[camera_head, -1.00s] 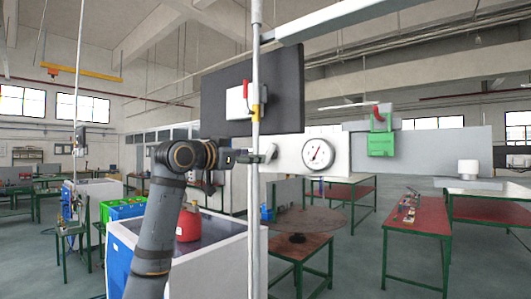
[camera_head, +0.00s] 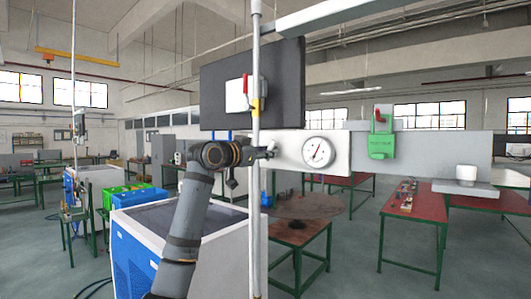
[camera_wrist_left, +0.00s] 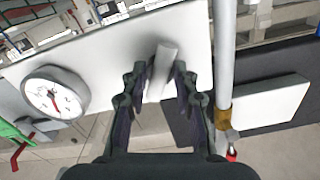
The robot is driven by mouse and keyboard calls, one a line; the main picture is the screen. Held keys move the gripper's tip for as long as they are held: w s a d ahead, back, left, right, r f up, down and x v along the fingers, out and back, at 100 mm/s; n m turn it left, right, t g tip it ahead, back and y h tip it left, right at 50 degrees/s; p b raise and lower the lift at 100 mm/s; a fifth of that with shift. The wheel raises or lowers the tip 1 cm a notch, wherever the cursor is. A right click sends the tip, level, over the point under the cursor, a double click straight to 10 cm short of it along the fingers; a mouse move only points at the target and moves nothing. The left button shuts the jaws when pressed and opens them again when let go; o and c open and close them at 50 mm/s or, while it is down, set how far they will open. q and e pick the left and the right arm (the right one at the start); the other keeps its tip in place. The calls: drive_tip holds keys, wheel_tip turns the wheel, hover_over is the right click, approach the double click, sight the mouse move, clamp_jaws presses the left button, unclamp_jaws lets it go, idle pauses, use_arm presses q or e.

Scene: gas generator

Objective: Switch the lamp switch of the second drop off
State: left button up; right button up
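A pale bar-like lever (camera_wrist_left: 162,68) stands out from the panel between the fingers, which I take for the lamp switch. A gap shows to its left; contact on the right is unclear. In the head view the lever is mostly hidden by the gripper and pipe. A round gauge (camera_head: 318,152) sits on the panel beside it. My right gripper is out of view.
The vertical pipe (camera_head: 256,190) stands close to the gripper. A yellow valve (camera_head: 255,105) and a white box (camera_head: 237,96) are above. A green box (camera_head: 381,144) with a red handle is at right. Another drop (camera_head: 78,123) hangs at the far left.

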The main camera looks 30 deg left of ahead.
use_arm(q)
clamp_jaws()
drive_tip(key=shift+n, duration=0.3)
drive_tip(key=shift+n+b, duration=0.5)
drive_tip(key=shift+n, duration=2.1)
drive_tip(key=o, duration=0.8)
unclamp_jaws()
drive_tip(key=shift+o, duration=0.2)
